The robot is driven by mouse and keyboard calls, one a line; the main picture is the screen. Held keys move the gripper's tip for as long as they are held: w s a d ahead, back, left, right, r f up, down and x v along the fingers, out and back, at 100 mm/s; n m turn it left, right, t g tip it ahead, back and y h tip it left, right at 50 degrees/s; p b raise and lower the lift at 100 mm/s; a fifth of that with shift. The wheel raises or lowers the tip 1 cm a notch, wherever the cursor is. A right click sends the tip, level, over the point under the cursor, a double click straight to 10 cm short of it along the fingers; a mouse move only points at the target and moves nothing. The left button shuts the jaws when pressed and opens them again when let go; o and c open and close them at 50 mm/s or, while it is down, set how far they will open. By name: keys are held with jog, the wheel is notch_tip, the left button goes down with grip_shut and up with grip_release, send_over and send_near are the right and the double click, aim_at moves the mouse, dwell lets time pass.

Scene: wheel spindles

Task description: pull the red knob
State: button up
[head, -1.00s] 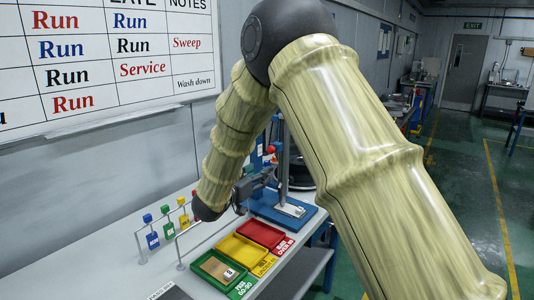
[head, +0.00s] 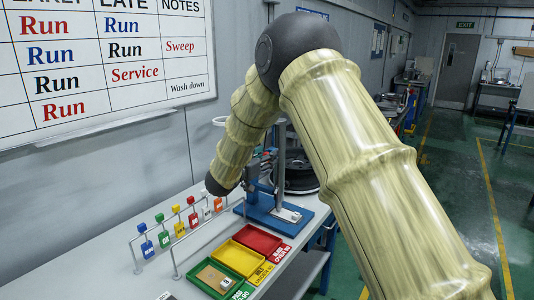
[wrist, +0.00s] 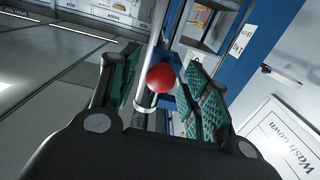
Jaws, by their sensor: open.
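My gripper (wrist: 160,64) is open, with one green-padded finger on each side of the knob. The knob appears in the gap between the fingers; I cannot tell its exact depth or whether either pad touches it. In the head view my arm partly covers the blue press (head: 252,213), and the gripper and knob are too small and hidden there to make out clearly.
On the bench (head: 105,258) are a rail with several coloured tags (head: 147,248), a green tray (head: 244,253), a yellow tray (head: 262,249) and a red tray (head: 270,236). A dark round part (head: 296,176) stands behind the press.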

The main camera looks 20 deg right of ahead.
jog(key=shift+w+d, duration=0.3)
jog(key=shift+d, duration=0.1)
grip_shut()
jog(key=shift+s+a+f, duration=0.3)
jog(key=shift+a, duration=0.15)
jog(key=shift+s+a+r, duration=0.3)
jog(key=shift+s+a, duration=0.1)
grip_release()
jog(key=shift+w+d+f, duration=0.1)
jog(key=shift+w+d, duration=0.05)
jog(key=shift+d, duration=0.05)
jog(key=shift+a, duration=0.15)
